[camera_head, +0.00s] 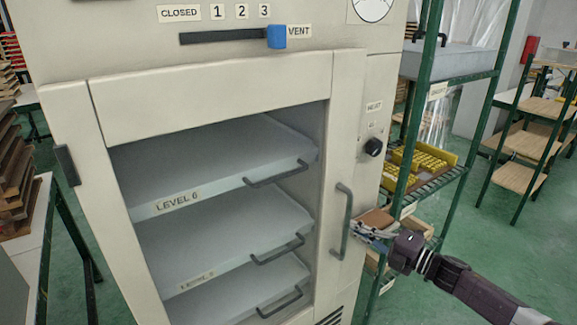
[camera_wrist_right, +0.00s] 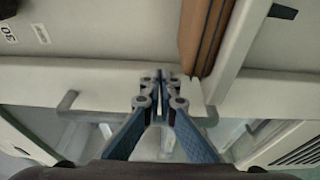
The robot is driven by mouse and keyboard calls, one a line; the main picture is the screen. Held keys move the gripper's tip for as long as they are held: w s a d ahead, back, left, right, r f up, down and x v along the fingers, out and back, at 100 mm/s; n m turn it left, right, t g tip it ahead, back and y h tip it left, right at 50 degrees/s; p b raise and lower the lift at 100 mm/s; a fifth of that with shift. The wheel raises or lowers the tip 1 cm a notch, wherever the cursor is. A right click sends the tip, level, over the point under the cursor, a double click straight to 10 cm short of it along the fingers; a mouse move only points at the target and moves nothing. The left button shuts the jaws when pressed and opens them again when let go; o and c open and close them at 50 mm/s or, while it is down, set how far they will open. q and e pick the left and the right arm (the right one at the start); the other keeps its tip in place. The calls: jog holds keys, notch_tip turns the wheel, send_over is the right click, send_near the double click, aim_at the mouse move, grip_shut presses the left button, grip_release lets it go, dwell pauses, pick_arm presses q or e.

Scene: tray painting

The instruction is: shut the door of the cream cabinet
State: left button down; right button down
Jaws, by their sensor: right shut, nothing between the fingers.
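The cream cabinet (camera_head: 215,25) fills the left and middle of the head view. Its door (camera_head: 200,90) has a wide opening or window and a dark hinge at the left. The door looks in line with the cabinet front; I cannot tell whether a small gap remains. The grey upright door handle (camera_head: 343,225) is on its right side; it also shows in the right wrist view (camera_wrist_right: 66,103). My right gripper (camera_head: 362,230) is shut and empty, just right of the handle. In the right wrist view its fingertips (camera_wrist_right: 161,78) overlap the door's edge area. My left gripper is not in view.
Several grey trays (camera_head: 225,185) with handles show through the door. A heat knob (camera_head: 373,147) is on the cabinet's right panel. A green shelf rack (camera_head: 407,150) with yellow items stands close behind my right gripper. Green floor (camera_head: 480,235) is open at the right.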

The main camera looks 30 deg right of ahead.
jog(key=v, duration=1.1)
jog(key=shift+s+a+f, duration=0.2)
jog(key=shift+s+f, duration=0.15)
jog(key=shift+s, duration=0.1)
